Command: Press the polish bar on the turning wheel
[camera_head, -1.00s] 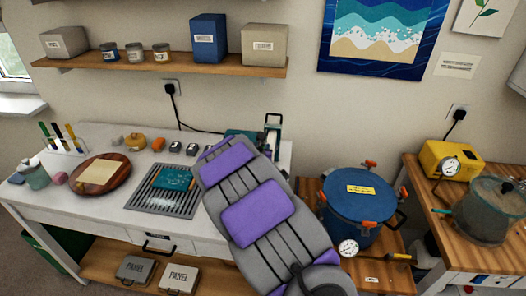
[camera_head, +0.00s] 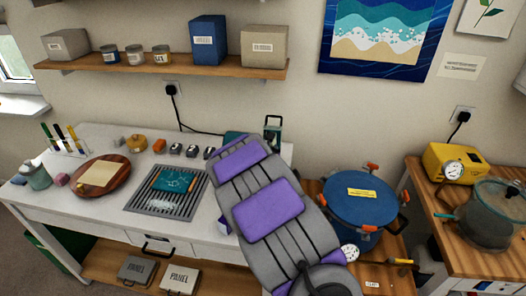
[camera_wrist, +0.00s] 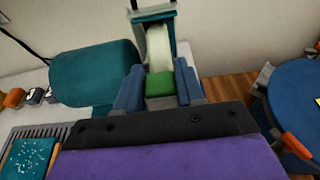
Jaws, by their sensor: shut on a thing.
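The wheel (camera_wrist: 159,48) shows pale in the wrist view, inside a teal guard (camera_wrist: 152,14) beside a teal motor body (camera_wrist: 95,73). A green polish bar (camera_wrist: 160,84) is between the two blue-grey fingers of my gripper (camera_wrist: 159,90), which is shut on it. The bar lies just in front of the wheel's lower face in the picture; I cannot tell whether they touch or whether the wheel turns. In the head view my arm hides the gripper and the bar, and the guard (camera_head: 272,132) shows behind it.
A slotted grey tray (camera_head: 150,203) with a teal piece lies left of my arm on the white bench. A blue pot (camera_head: 362,203) with orange clamps stands at right. A shelf (camera_head: 160,63) hangs above the bench.

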